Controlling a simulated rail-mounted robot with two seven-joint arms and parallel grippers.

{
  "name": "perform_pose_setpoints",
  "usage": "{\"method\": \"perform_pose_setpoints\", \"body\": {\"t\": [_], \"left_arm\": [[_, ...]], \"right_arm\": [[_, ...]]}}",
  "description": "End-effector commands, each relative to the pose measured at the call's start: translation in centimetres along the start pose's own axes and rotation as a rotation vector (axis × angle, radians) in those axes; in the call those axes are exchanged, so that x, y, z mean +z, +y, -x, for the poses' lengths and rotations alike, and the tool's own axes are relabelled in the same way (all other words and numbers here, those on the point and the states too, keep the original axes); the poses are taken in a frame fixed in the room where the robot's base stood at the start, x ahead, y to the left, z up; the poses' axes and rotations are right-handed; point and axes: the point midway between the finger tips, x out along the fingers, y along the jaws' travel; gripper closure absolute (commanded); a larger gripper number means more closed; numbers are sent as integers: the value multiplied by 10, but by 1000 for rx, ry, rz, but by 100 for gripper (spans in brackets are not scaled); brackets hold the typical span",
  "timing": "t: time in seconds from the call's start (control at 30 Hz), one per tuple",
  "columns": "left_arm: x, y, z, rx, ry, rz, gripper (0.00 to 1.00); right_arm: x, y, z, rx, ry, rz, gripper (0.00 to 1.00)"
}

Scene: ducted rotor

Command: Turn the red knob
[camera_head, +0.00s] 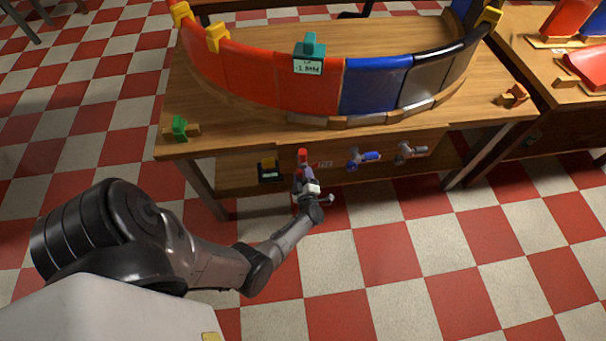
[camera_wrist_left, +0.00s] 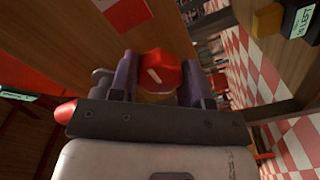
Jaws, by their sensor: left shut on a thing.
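The red knob (camera_wrist_left: 160,72) sits between the two fingers of my left gripper (camera_wrist_left: 162,85) in the left wrist view, its rounded red face with a pale mark showing. My left gripper is shut on it. In the head view the left gripper (camera_head: 302,181) reaches the front of the wooden bench, at a red part (camera_head: 302,156) below the top edge. The gripper hides much of the knob there. My right gripper is in neither view.
A blue-handled fitting (camera_head: 368,157) and a grey one (camera_head: 412,151) sit to the right on the bench front. A black-and-yellow device (camera_head: 269,170) is to the left. A curved red, blue and black duct wall (camera_head: 312,87) stands on the bench (camera_head: 235,140). The checkered floor in front is clear.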

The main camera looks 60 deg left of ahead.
Motion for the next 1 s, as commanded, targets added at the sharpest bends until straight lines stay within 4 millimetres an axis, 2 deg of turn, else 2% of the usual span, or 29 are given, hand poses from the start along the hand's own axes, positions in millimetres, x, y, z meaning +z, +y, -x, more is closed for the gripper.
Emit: {"method": "perform_pose_setpoints", "body": {"t": [0.4, 0.43, 0.67, 1.0], "left_arm": [[0, 0, 0, 0, 3, -4, 80], [0, 0, 0, 0, 3, -4, 55], [0, 0, 0, 0, 2, -4, 33], [0, 0, 6, -1, 0, -4, 31]], "right_arm": [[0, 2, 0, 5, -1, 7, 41], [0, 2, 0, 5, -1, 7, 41], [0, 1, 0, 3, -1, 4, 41], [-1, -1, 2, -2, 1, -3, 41]]}}
